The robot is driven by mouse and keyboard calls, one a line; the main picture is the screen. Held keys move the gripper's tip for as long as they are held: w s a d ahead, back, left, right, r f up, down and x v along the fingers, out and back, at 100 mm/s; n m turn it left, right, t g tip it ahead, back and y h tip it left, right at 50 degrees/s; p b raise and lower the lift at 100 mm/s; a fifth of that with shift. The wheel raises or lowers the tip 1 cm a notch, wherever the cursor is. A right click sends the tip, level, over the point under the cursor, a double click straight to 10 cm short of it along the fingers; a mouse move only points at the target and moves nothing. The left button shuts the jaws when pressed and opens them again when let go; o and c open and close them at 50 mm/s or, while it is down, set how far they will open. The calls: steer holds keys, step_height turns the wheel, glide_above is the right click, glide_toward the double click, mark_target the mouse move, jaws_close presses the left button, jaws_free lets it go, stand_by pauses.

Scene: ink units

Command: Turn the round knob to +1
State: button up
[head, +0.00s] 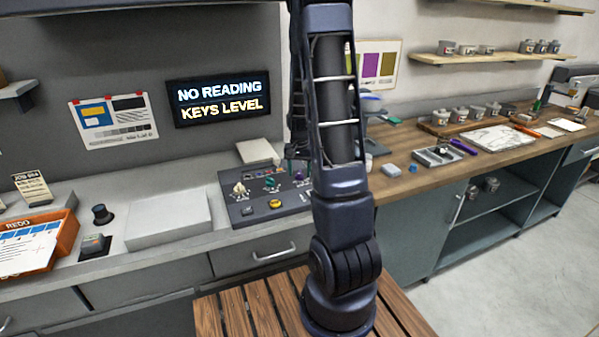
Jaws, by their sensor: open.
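A dark control panel (233,205) sits on the counter left of my arm. Along it stand a cream knob (239,190), a green knob (270,184) and a purple knob (299,178). They are too small for me to tell which is the round one or where each points. A yellow-orange button (276,204) and a dark button (248,211) lie in front. My gripper (294,160) hangs over the panel's right part, near the purple knob, partly hidden by my arm. It is open and appears apart from the knobs.
A wall display (218,99) reads "NO READING" and "KEYS LEVEL". Left on the counter are a pale flat box (167,216), a black round object (102,214) and an orange tray (62,238). The wooden worktop (405,180) at right holds jars and trays.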

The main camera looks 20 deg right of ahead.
mark_target(300, 172)
step_height(300, 172, up, 10)
steer(key=shift+r, duration=0.2)
stand_by(0.6)
steer(key=s+a+r+n+t, duration=0.1)
steer(key=s+a+r+n, duration=0.1)
steer(key=s+r, duration=0.3)
steer(key=s+a+r+n+t, duration=0.2)
steer(key=s+a+r, duration=0.2)
steer(key=s, duration=0.8)
steer(key=s+a+r+n+t, duration=0.1)
steer(key=s+a+r+n, duration=0.1)
steer(key=s+r, duration=0.4)
steer(key=s+a, duration=0.1)
steer(key=s, duration=0.2)
steer(key=shift+a+t, duration=0.25)
steer(key=shift+t, duration=0.05)
